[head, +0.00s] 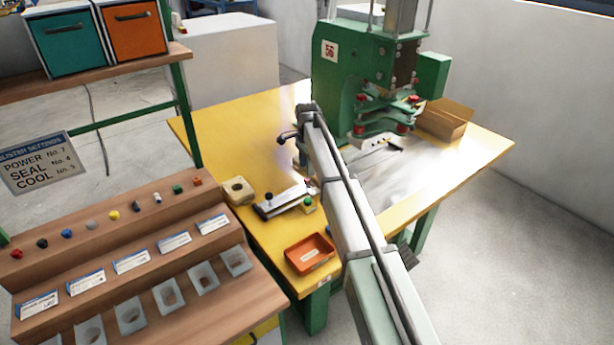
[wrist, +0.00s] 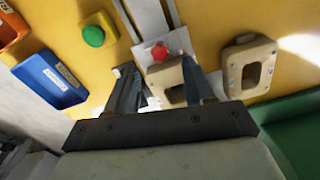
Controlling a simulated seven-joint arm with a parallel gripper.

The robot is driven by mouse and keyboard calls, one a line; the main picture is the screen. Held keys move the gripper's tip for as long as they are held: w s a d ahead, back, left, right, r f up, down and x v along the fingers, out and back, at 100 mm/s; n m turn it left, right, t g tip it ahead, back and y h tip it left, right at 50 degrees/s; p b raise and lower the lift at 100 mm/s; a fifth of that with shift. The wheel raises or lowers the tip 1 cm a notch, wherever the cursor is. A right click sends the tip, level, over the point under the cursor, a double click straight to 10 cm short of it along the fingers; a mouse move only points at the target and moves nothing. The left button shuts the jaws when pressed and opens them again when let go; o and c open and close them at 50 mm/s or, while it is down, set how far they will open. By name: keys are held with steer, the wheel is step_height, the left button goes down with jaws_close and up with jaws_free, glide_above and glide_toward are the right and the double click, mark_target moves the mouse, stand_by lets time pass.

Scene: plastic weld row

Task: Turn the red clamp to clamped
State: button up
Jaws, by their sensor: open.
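The red clamp shows in the wrist view as a round red knob (wrist: 158,52) on a grey metal plate. It lies just ahead of the space between my fingertips, and I cannot tell its depth or how far it is turned. My gripper (wrist: 156,67) is open, with one finger on each side of the knob's line, and holds nothing. A beige block with an opening (wrist: 164,77) sits close below the knob, partly behind the right finger. In the head view my arm covers much of this area, and I cannot make out the red knob there.
A green button (wrist: 94,36) on a yellow box, a blue bin (wrist: 48,80) and another beige block (wrist: 250,66) flank the spot. In the head view an orange tray (head: 310,254) sits at the yellow table's (head: 232,123) front; a green press (head: 345,75) stands behind.

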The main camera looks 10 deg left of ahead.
mark_target(307, 179)
steer(key=shift+f, duration=2.45)
jaws_close()
